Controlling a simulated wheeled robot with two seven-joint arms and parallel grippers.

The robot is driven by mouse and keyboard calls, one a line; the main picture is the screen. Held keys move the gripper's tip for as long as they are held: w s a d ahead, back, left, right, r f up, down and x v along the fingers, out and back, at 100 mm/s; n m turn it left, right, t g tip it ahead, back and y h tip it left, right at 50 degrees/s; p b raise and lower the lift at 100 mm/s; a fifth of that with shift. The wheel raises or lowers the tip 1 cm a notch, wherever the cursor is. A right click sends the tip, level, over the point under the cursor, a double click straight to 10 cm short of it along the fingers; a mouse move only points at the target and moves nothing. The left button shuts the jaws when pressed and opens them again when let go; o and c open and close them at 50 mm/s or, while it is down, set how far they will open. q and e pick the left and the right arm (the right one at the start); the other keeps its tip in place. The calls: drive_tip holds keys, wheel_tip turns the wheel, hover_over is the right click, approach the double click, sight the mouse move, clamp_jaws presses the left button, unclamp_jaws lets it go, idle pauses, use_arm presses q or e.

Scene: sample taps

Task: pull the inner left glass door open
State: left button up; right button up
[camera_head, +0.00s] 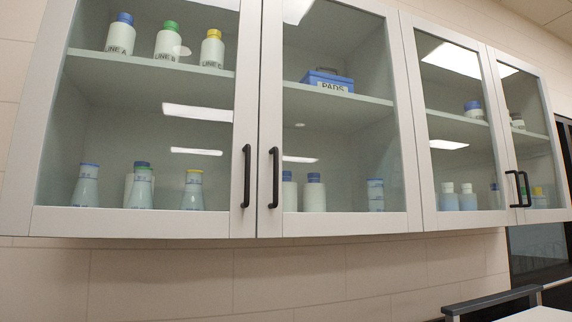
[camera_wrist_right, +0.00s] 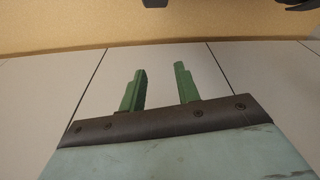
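A row of framed glass doors fronts the wall cabinets in the head view, and all look closed. The second door from the left (camera_head: 335,225) has a black vertical bar handle (camera_head: 274,178) on its left edge. Beside it, the leftmost door (camera_head: 140,223) has a matching handle (camera_head: 246,176) on its right edge. Neither gripper shows in the head view. In the right wrist view my right gripper (camera_wrist_right: 159,68) has its two green fingers apart with nothing between them. It points at pale panels, away from any handle I can make out. My left gripper is out of view.
Bottles and a blue box labelled PADS (camera_head: 328,81) stand on shelves behind the glass. Two more glass doors on the right have black handles (camera_head: 521,189). Below the cabinets is bare tiled wall (camera_head: 200,280). A dark rail (camera_head: 492,301) and pale surface sit lower right.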

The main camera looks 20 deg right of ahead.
drive_tip(key=w+r, duration=0.7)
drive_tip(key=r, duration=0.2)
drive_tip(key=m+t+h+p, duration=0.3)
drive_tip(key=m+t+p, duration=0.1)
drive_tip(key=t, duration=1.2)
approach(276, 170)
drive_tip(key=w+p, duration=0.1)
drive_tip(key=w, duration=0.2)
drive_tip(key=w+d+p, duration=0.1)
drive_tip(key=w, duration=0.2)
drive_tip(key=w+p, duration=0.1)
drive_tip(key=w, duration=0.2)
drive_tip(key=shift+d+r+p, duration=0.2)
drive_tip(key=shift+p, duration=0.2)
